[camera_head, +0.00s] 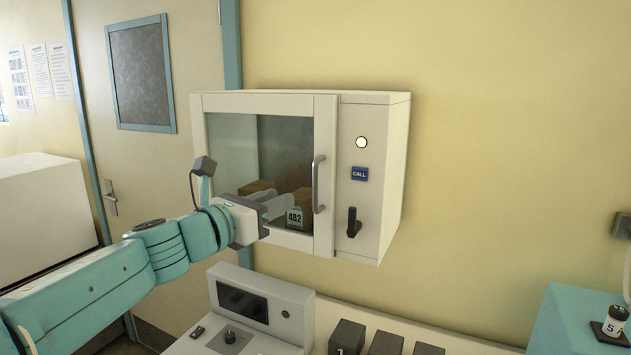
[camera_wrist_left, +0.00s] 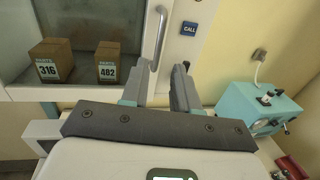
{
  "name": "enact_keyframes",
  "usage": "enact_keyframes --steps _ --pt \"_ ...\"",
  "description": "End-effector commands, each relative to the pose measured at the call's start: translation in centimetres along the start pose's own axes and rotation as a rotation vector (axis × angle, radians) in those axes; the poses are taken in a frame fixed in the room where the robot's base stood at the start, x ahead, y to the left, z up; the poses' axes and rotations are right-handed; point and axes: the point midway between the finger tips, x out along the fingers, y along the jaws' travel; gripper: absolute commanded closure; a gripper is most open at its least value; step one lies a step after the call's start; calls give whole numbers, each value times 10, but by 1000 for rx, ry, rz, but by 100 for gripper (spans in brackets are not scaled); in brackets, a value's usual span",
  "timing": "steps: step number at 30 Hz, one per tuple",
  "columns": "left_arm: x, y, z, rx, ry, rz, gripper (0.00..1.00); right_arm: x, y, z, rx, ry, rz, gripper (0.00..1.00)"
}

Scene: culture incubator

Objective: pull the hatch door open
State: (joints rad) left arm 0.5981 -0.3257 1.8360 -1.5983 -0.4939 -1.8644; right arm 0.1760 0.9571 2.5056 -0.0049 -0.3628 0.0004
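The hatch is a white wall cabinet whose glass door (camera_head: 325,130) is shut. The door's grey upright handle (camera_head: 318,184) is on its right side; it also shows in the wrist view (camera_wrist_left: 158,38), beyond the fingers. My left gripper (camera_head: 280,203) is in front of the glass, to the left of the handle and apart from it in the picture. In the wrist view its two fingers (camera_wrist_left: 160,82) are spread with nothing between them, so it is open and empty. My right gripper is not in view.
Numbered cardboard boxes (camera_wrist_left: 52,62) stand behind the glass. A black lever (camera_head: 353,222), a blue CALL sign (camera_head: 360,174) and a lit lamp (camera_head: 361,142) are right of the door. A grey control panel (camera_head: 262,310) and dark blocks (camera_head: 346,338) lie below. A teal device (camera_wrist_left: 258,105) stands right.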

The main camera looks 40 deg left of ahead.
Motion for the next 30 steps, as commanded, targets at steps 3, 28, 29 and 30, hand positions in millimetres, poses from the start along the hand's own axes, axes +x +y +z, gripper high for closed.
enact_keyframes --steps 3,28,29,30 --pt "31 -2 0 -4 4 -5 70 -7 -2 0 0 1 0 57" --pt "118 -1 -1 -1 2 0 77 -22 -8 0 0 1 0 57" --pt "118 -1 -1 -1 2 0 87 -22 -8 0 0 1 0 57" --pt "118 -1 -1 -1 2 0 100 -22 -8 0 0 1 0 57"
